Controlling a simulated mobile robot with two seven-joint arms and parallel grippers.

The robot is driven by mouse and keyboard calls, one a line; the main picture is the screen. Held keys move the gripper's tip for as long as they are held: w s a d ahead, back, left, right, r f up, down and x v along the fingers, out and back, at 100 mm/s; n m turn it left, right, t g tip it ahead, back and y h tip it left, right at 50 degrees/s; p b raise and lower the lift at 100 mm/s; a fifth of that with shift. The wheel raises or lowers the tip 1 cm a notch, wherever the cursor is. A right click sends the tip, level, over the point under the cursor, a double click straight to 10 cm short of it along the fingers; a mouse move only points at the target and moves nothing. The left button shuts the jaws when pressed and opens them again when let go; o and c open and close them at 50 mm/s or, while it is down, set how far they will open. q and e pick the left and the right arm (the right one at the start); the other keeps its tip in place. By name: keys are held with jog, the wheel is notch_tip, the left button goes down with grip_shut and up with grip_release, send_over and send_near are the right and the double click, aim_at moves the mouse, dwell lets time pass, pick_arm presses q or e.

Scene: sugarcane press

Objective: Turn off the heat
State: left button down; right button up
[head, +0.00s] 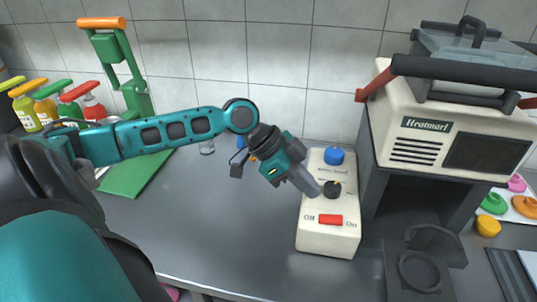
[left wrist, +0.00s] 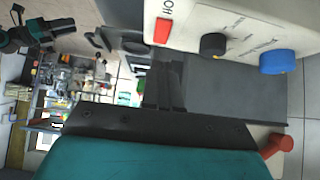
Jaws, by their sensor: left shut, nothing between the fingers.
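A cream control box (head: 312,236) stands on the grey counter, right of centre in the head view. It has a blue knob (head: 334,155) at the back, a black knob (head: 332,189) in the middle and a red rocker switch (head: 330,219) between "Off" and "On" labels. I cannot tell which side of the switch is pressed. My left gripper (head: 311,188) is shut and empty, its tips just left of the black knob; contact is unclear. The left wrist view shows its dark fingers (left wrist: 165,86), the red switch (left wrist: 163,31), black knob (left wrist: 213,45) and blue knob (left wrist: 278,62).
A green press (head: 122,65), several bottles (head: 47,107) and a green board (head: 137,174) are at left. The counter (head: 225,225) is clear in the middle. A dark-teal part, possibly my right arm, shows in the wrist view.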

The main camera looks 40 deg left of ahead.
pick_arm(q)
jog(key=a+f+v, duration=0.1)
jog(key=v, duration=0.7)
jog(key=shift+s+a, duration=0.2)
jog(key=shift+s, duration=0.25)
dwell(0.5)
jog(key=shift+s, duration=0.1)
